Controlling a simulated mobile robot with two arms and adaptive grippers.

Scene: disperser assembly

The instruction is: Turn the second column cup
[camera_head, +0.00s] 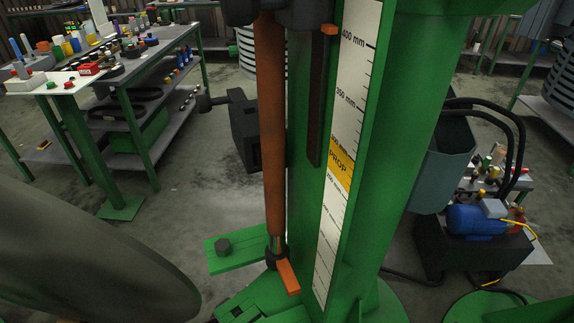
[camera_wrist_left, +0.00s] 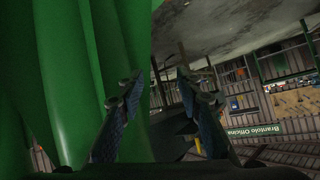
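A green column (camera_head: 395,150) with a white millimetre scale (camera_head: 357,60) stands upright in the middle of the head view. An orange-brown rod (camera_head: 272,130) runs down along its left side. The rod ends in a dark collar (camera_head: 276,258) with an orange tab (camera_head: 288,276). I cannot tell which part is the second column cup. My left gripper (camera_wrist_left: 160,90) shows in the left wrist view. Its two fingers are apart with nothing between them, and a large green curved surface (camera_wrist_left: 75,70) is close on the left. Neither gripper can be made out in the head view.
A green-legged bench (camera_head: 140,50) with bottles and small parts stands at the back left. A dark block with a knob (camera_head: 244,130) sits left of the rod. A blue motor (camera_head: 476,220) and hoses are at the right. Grey floor shows between.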

